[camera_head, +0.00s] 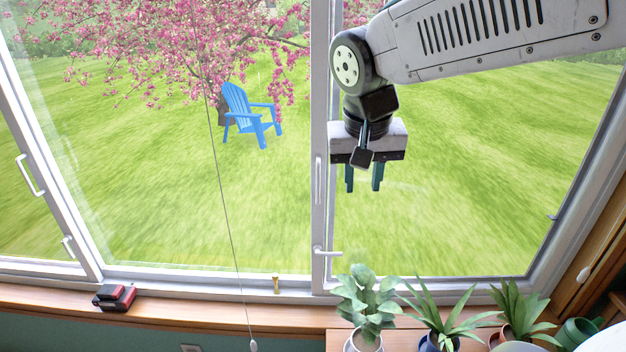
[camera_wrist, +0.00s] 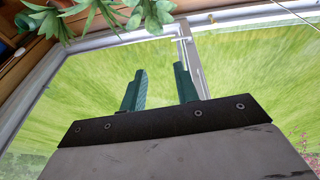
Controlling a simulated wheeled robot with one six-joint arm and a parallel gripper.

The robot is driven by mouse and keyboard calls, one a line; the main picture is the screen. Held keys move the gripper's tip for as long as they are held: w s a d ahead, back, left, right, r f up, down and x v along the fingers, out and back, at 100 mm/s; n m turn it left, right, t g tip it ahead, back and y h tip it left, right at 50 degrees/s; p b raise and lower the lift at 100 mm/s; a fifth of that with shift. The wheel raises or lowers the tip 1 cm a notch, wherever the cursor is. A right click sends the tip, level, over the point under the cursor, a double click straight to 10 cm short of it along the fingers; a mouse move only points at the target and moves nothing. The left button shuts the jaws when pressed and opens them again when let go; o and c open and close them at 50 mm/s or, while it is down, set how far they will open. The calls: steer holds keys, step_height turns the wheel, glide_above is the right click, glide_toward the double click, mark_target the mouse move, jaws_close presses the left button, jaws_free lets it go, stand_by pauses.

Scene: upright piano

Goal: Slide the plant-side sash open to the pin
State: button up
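The plant-side sash is the right-hand glazed panel, with a pale frame (camera_head: 319,120) above the potted plants. Its left stile carries a long white pull handle (camera_head: 318,181) and a white lever latch (camera_head: 327,252) lower down. A small brass pin (camera_head: 276,284) stands on the bottom track, left of that stile. My gripper (camera_head: 363,190) hangs in front of the right pane, just right of the stile. Its two green fingers are apart with nothing between them. In the wrist view, the fingers (camera_wrist: 160,72) point toward the glass, and the sash stile (camera_wrist: 190,62) is beside them, apart.
Potted plants (camera_head: 370,300) stand on the wooden ledge below my gripper. A red and black object (camera_head: 114,297) lies on the sill at left. A thin cord (camera_head: 226,205) hangs before the middle pane. The sill around the pin is clear.

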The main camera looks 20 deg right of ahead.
mark_target(317, 174)
steer(key=w+a+m, duration=0.1)
steer(key=w, duration=0.3)
steer(key=w+a+f+m, duration=0.1)
steer(key=w, duration=0.3)
steer(key=w+a+t, duration=0.1)
steer(key=w, duration=0.4)
steer(key=shift+a+f+m+h, duration=0.15)
steer(key=shift+a+m+h, duration=0.15)
steer(key=shift+a+m, duration=0.1)
steer(key=x, duration=0.7)
steer(key=shift+d, duration=0.15)
steer(key=shift+c, duration=0.3)
jaws_close()
steer(key=shift+w, duration=0.1)
